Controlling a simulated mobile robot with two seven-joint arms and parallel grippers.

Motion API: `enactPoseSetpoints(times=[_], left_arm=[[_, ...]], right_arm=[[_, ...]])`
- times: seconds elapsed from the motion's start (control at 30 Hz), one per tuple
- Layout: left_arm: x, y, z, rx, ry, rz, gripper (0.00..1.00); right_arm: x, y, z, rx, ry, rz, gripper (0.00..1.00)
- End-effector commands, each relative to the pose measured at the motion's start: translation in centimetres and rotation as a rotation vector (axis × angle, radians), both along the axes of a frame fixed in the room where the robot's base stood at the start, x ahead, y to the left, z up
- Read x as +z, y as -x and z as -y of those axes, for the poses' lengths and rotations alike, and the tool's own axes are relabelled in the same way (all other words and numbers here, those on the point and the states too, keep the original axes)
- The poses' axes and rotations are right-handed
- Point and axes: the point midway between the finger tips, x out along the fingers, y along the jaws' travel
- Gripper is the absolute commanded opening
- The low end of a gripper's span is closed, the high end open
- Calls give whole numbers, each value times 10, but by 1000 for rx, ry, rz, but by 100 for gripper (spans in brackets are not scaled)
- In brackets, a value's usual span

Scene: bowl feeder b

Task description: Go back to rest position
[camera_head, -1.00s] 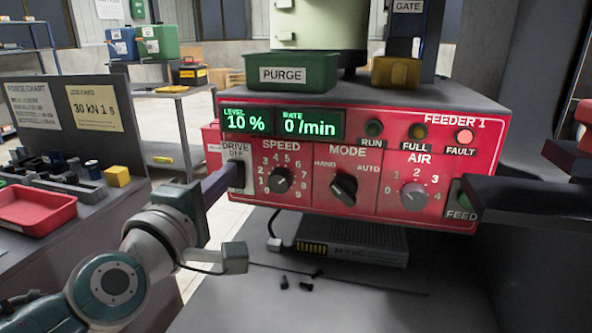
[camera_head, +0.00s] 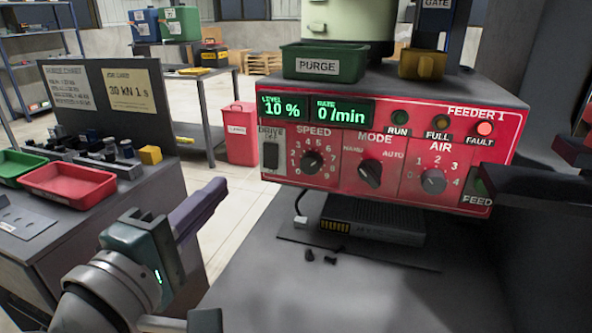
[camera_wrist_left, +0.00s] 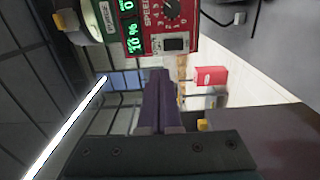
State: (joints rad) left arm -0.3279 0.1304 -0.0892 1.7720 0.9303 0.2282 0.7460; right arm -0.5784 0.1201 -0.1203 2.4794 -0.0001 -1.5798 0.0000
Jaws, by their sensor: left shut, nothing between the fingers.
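My left gripper (camera_head: 224,186) is in the lower left of the head view, its purple fingers together and empty. They point up and right toward the feeder and stand apart from it. In the left wrist view the closed fingers (camera_wrist_left: 158,72) point toward the panel. The red feeder panel (camera_head: 335,185) has a DRIVE switch (camera_head: 271,156), SPEED, MODE and AIR knobs, and a display reading 10 % and 0/min. The FAULT lamp (camera_head: 484,128) is lit.
A side bench at left holds a red tray (camera_head: 68,190) and a green tray (camera_head: 28,165). A grey box (camera_head: 372,222) and small black pieces (camera_head: 322,258) lie below the panel. Dark bars (camera_head: 540,195) stand out at the right edge. A red bin (camera_head: 241,140) stands behind.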

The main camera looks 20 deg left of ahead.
Motion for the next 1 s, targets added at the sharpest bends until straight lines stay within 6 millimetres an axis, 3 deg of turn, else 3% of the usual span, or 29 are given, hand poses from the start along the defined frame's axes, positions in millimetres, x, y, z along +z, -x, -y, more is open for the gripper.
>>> enactPoseSetpoints(times=[0.5, 0.63, 0.77, 0.87, 1.0], left_arm=[[1, 2, 1, -2, -1, 0, 0], [8, 4, 15, -64, -63, -28, 0], [22, 16, 58, -266, -289, -128, 0], [26, 40, 90, -473, -563, -246, 0], [21, 87, 101, -726, -942, -442, 0]], right_arm=[[0, 0, 0, 0, 0, -1, 50], [9, 0, 0, 0, 0, -1, 50], [31, 1, 0, 0, 0, -2, 50], [53, 1, 0, 0, 0, -2, 50], [79, 1, 0, 0, 0, -2, 50]])
